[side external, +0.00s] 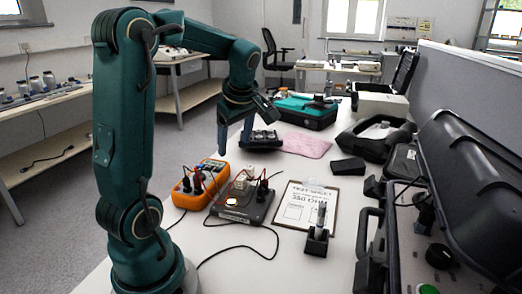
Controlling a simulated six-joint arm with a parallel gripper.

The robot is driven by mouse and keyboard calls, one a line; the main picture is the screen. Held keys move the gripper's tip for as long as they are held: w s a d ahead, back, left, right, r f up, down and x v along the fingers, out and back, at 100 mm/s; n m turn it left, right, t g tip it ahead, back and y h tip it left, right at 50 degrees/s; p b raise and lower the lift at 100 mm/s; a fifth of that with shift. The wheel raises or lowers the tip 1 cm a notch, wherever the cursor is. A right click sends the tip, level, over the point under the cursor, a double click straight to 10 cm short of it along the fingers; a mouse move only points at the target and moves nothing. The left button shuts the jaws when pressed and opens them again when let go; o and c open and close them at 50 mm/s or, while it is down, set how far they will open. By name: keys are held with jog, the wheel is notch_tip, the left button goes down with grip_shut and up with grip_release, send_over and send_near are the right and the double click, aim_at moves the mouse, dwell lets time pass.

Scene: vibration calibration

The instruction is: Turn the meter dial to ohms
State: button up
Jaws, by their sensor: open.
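The orange meter (186,190) lies on the white table, left of the grey box. Its dial is too small to make out, and dark and red plugs or leads cover part of its face. My gripper (235,148) is at the end of my green arm, above and behind the meter, with its fingers pointing down. The fingers are apart and hold nothing that I can see. The gripper is not touching the meter.
A grey box (236,213) with plugs and a lit spot sits right of the meter. A clipboard sheet (294,212) and a small black holder (317,243) lie further right. Black cables (243,247) cross the front. Open black cases (478,165) crowd the right side; a pink cloth (304,145) lies behind.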

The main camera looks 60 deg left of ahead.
jog(key=s+d+r+m+t+h, duration=0.1)
jog(key=s+d+m+t, duration=0.1)
jog(key=d+m, duration=0.5)
jog(key=s+d+r+m+t+h, duration=0.1)
jog(key=d+m, duration=0.5)
jog(key=d, duration=0.6)
jog(key=shift+s+r+m+t+h, duration=0.15)
jog(key=shift+s+m+t+h, duration=0.3)
jog(key=shift+t+h, duration=0.4)
